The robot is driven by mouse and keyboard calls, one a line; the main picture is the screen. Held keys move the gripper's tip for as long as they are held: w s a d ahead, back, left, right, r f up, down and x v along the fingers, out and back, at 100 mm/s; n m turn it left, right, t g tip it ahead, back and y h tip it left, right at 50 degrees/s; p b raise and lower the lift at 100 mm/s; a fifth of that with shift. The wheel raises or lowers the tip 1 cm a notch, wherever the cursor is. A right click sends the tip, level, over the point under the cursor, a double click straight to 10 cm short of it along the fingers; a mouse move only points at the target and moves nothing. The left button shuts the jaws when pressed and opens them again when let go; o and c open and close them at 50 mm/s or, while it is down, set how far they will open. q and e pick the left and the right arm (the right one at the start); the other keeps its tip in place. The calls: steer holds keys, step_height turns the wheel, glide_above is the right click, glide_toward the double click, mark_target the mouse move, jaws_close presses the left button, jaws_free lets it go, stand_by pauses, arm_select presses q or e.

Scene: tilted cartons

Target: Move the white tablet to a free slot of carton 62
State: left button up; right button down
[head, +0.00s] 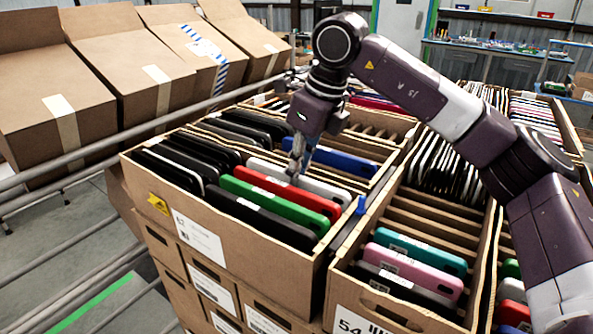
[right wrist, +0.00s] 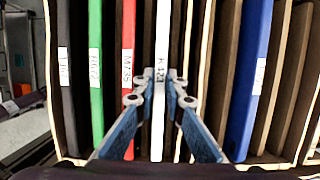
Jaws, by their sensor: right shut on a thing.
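A white tablet (head: 325,189) stands on edge in a slot of the near left carton (head: 228,262), between a red tablet and a blue one. The number on that carton's label is hard to read and may be 62. My right gripper (head: 298,172) reaches down from above and is shut on the white tablet. In the right wrist view the white tablet (right wrist: 161,100) lies between the two fingers (right wrist: 157,88), with a small label showing. Its lower part is hidden in the slot. My left gripper is not in view.
Red (head: 290,193), green (head: 270,203) and several black tablets fill slots nearby. Empty slots lie between the white tablet and the blue tablet (right wrist: 249,80). Carton 54 (head: 345,300) stands to the right with several free slots.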

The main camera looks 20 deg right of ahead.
steer(key=shift+r, duration=0.1)
steer(key=c, duration=1.9)
jaws_free()
steer(key=shift+s, duration=0.1)
steer(key=v, duration=1.2)
steer(key=shift+r, duration=0.1)
step_height(320, 180, up, 7)
steer(key=p, duration=0.7)
